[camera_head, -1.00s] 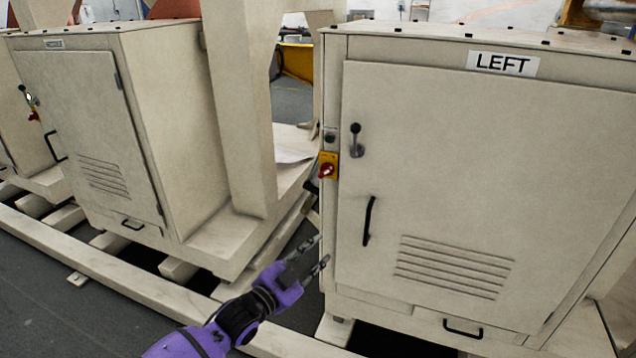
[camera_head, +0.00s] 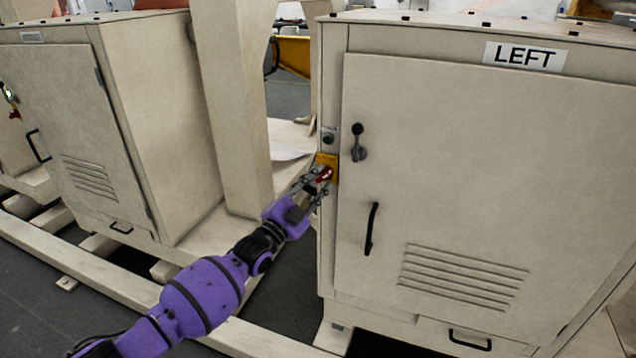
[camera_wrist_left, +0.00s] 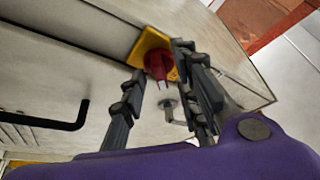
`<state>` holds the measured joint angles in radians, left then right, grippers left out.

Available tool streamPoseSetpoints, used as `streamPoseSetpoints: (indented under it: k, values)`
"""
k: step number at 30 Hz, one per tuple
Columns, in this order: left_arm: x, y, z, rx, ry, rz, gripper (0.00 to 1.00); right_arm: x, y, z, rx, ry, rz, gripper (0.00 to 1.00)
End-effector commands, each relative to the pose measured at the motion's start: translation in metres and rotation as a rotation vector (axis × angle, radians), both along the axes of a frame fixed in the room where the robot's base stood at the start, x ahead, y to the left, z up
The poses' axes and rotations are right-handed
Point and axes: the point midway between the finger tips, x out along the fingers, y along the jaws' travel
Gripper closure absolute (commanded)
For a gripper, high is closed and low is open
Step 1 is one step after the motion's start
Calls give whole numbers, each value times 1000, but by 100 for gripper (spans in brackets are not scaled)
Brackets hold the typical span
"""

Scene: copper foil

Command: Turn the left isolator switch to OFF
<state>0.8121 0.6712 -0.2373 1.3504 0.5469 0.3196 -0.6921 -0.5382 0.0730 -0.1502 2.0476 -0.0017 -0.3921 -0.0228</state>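The left isolator switch is a red knob (camera_head: 325,174) on a yellow plate (camera_head: 331,160), at the left edge of the front of the cabinet labelled LEFT (camera_head: 524,56). In the left wrist view the red knob (camera_wrist_left: 158,65) sits beyond the fingertips, on its yellow plate (camera_wrist_left: 148,42). My left gripper (camera_head: 319,181) is open, its fingers spread around the line to the knob; its tips are at or just short of it, and contact cannot be told. It also shows in the left wrist view (camera_wrist_left: 160,62). My right gripper is not in view.
A black-and-grey door latch (camera_head: 358,142) and a black handle (camera_head: 371,229) project from the cabinet door, right of the switch. A small lock (camera_head: 328,137) sits above the switch. Another cabinet (camera_head: 75,120) stands at the left; a beige post (camera_head: 235,100) stands between.

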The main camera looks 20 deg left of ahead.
Motion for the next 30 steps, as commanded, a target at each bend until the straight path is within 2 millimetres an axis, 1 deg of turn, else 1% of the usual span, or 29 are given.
streamPoseSetpoints:
  k: [4,9,15,16,24,30]
  values:
    - [4,-1,1,-1,0,0,71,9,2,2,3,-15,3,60]
    - [3,-1,1,-1,0,0,71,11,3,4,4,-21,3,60]
    - [3,-1,1,-1,1,-1,97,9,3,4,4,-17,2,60]
    - [3,-1,1,-1,1,-1,100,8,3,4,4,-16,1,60]
    - [3,-2,1,-3,1,-1,100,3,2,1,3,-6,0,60]
    - [3,-2,0,-44,2,0,100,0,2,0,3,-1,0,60]
